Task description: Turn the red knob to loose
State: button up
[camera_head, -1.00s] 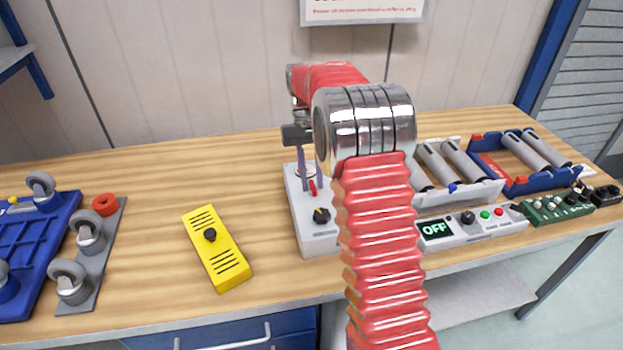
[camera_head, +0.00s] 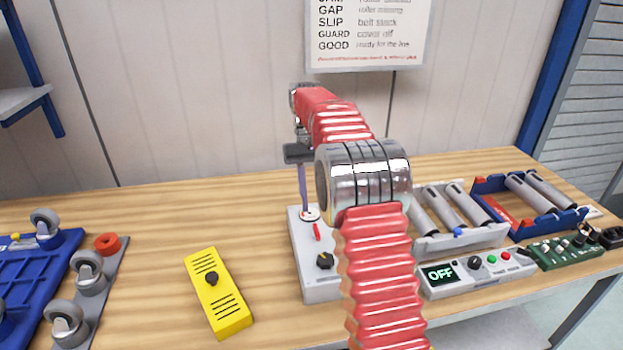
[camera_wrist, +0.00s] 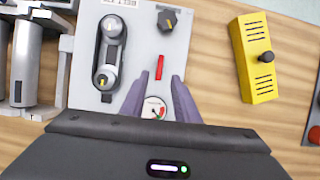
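The red knob (camera_head: 317,231) shows as a narrow red bar on top of the light grey box (camera_head: 318,286). In the wrist view the red knob (camera_wrist: 159,67) lies just ahead of and partly between my fingertips, with space on both sides. My gripper (camera_wrist: 160,79) is open and empty, fingers pointing down over the box. In the head view my gripper (camera_head: 304,212) hangs near a round white dial (camera_head: 310,214). The dial (camera_wrist: 154,108), with red and green marks, sits between the fingers in the wrist view. I cannot read any loose mark.
A black knob (camera_head: 325,261) stands on the same box, with a grey link part (camera_wrist: 106,60) beside it. A yellow box (camera_head: 218,293) lies to the left. A panel reading OFF (camera_head: 440,275) and roller trays (camera_head: 470,240) stand to the right. Bare wood lies left of the grey box.

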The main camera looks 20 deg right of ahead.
jog(key=shift+v, duration=2.65)
jog(key=shift+w, duration=0.1)
jog(key=shift+t, duration=0.6)
jog(key=f, duration=0.2)
jog(key=w+f, duration=0.1)
jog(key=f, duration=0.3)
jog(key=shift+w+d, duration=0.15)
jog(key=shift+w, duration=0.2)
jog(key=shift+s+a+f, duration=0.35)
jog(key=shift+s+f, duration=0.05)
jog(key=shift+s, duration=0.15)
jog(key=s+a+r+t, duration=0.2)
jog(key=s+a+t, duration=0.1)
jog(key=s, duration=0.8)
jog(key=s+a+r+n+t, duration=0.1)
jog(key=s+a, duration=0.4)
jog(key=s, duration=0.5)
jog(key=s+a+r+n+t, duration=0.1)
jog(key=s+a+t, duration=0.3)
jog(key=s, duration=0.7)
jog(key=shift+s+a+r+t+h, duration=0.3)
jog(key=shift+r+t+h, duration=0.1)
jog(key=shift+r, duration=0.5)
